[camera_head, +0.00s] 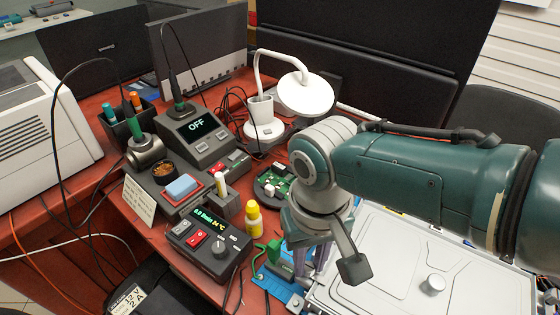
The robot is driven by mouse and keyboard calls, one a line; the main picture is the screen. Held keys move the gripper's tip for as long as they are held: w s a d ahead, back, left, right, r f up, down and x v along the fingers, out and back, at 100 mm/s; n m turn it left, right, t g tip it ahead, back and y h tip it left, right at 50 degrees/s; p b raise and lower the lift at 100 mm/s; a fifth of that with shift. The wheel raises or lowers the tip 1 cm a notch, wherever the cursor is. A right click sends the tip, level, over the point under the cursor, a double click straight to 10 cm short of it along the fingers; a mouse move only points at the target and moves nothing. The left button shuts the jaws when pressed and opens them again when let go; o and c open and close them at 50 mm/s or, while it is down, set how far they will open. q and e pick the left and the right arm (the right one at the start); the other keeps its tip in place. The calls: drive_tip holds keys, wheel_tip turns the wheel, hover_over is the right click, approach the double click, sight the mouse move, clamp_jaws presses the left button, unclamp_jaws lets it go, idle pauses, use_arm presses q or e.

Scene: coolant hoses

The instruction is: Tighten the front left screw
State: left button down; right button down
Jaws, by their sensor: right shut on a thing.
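A silver metal plate or cover (385,285) with raised channel lines and a round knob (432,284) lies at the lower right. My right arm comes in from the right over it. Its gripper (312,260) points down at the plate's left edge, next to a blue fixture (272,280). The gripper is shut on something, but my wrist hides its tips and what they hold. I cannot make out the front left screw. My left gripper is out of view.
Left of the gripper stand a yellow bottle (254,219), a control box with a green display (210,247), a round dish with a green board (277,184) and a soldering station reading OFF (197,135). A white lamp (306,92) stands behind. Cables cross the red table (150,235).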

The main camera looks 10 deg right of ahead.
sight(308, 267)
drive_tip(key=shift+m, duration=0.3)
drive_tip(key=c, duration=0.7)
unclamp_jaws()
wheel_tip(308, 267, up, 10)
drive_tip(key=p, duration=0.6)
